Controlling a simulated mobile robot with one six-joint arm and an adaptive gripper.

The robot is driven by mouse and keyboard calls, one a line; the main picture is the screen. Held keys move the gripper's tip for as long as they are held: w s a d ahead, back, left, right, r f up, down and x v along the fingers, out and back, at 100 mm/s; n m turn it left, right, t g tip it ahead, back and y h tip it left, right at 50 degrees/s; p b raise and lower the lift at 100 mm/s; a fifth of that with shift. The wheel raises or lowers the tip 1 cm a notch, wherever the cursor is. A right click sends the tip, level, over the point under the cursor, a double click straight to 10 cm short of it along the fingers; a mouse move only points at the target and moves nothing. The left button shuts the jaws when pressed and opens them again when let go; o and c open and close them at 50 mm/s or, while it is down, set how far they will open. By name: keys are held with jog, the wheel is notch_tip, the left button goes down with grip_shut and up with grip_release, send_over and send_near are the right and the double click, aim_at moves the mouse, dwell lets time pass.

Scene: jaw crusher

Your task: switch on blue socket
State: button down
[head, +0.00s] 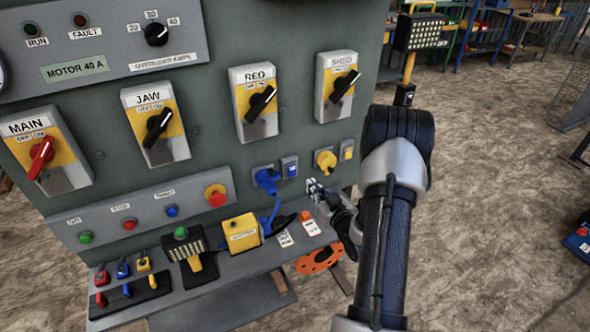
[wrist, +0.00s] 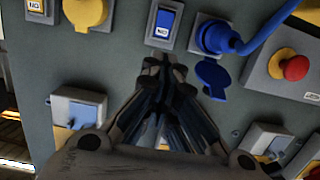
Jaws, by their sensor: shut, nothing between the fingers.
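The blue socket (head: 266,178) is on the green panel with a blue plug and cable in it, and its blue lid hangs open. It also shows in the wrist view (wrist: 211,36), which is upside down. The blue rocker switch (head: 289,168) in a grey frame is beside it; in the wrist view the switch (wrist: 164,22) bears an upside-down ON label. My gripper (wrist: 165,62) is shut and empty, its tips close to the switch's frame in that picture. I cannot tell whether they touch the panel. In the head view my gripper (head: 314,187) is below and right of the switch.
A yellow socket (head: 325,160) and its switch (head: 346,150) are to the right. A red emergency button (head: 216,196) is to the left. Below, a shelf (head: 215,278) holds padlocks, a yellow box (head: 241,234) and tags. Rotary switches, including RED (head: 259,104), are above.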

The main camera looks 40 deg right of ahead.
aim_at(290, 163)
jog(key=b+x, duration=0.2)
jog(key=x, duration=1.1)
jog(key=shift+a+f+b, duration=0.1)
jog(key=shift+a+b, duration=0.05)
jog(key=shift+b, duration=0.15)
jog(key=shift+w, duration=0.1)
jog(key=shift+w+r+g+p, duration=0.3)
jog(key=shift+w+p, duration=0.05)
jog(key=shift+p, duration=0.15)
jog(key=shift+w+g+y, duration=0.1)
jog(key=shift+g+y, duration=0.2)
jog(key=shift+f, duration=0.2)
